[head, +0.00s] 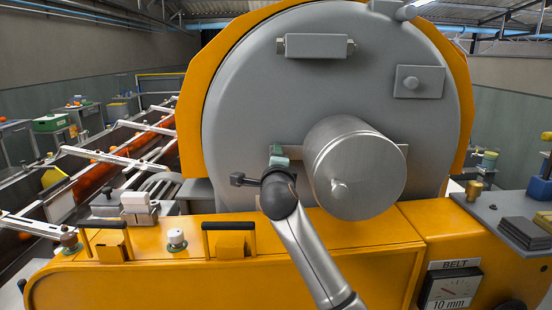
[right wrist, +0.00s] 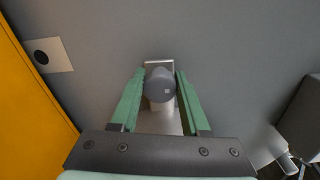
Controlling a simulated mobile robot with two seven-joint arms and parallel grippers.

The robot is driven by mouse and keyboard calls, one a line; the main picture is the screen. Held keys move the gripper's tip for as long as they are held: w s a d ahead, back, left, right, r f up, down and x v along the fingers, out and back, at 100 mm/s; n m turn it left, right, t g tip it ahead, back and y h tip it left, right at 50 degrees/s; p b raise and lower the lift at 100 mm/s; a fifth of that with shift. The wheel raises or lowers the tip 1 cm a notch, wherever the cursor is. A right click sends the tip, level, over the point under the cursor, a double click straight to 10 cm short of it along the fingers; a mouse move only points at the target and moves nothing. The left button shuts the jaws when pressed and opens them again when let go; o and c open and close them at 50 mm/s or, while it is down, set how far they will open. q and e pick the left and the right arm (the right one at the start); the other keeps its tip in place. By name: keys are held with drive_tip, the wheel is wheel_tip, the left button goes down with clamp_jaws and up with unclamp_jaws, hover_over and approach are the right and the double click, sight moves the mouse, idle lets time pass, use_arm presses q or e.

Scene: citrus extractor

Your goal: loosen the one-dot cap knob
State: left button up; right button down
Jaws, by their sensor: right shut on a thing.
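A dark grey round knob (right wrist: 159,84) with a small pale mark on its face stands on the grey drum front in the right wrist view. The mark is too small to read as one dot. My right gripper (right wrist: 160,73) has its green fingers on either side of the knob and is shut on it. In the head view the right gripper (head: 279,156) is at the drum front, left of the big steel cylinder. My own wrist hides the knob there. My left gripper is in neither view.
The big steel cylinder (head: 355,168) sticks out close to the right of my gripper. The orange housing top (head: 330,232) lies below, with black handles (head: 228,236) and a small white knob (head: 176,236). A conveyor (head: 100,172) with oranges runs at the left.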

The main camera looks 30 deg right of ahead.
drive_tip(key=shift+r, duration=0.2)
drive_tip(key=c, duration=0.8)
unclamp_jaws()
drive_tip(key=shift+c, duration=0.2)
drive_tip(key=o, duration=0.5)
drive_tip(key=shift+w+f, duration=0.1)
drive_tip(key=shift+f, duration=0.05)
drive_tip(key=shift+c, duration=0.2)
drive_tip(key=b+v, duration=0.2)
drive_tip(key=v, duration=1)
drive_tip(key=shift+s, duration=0.35)
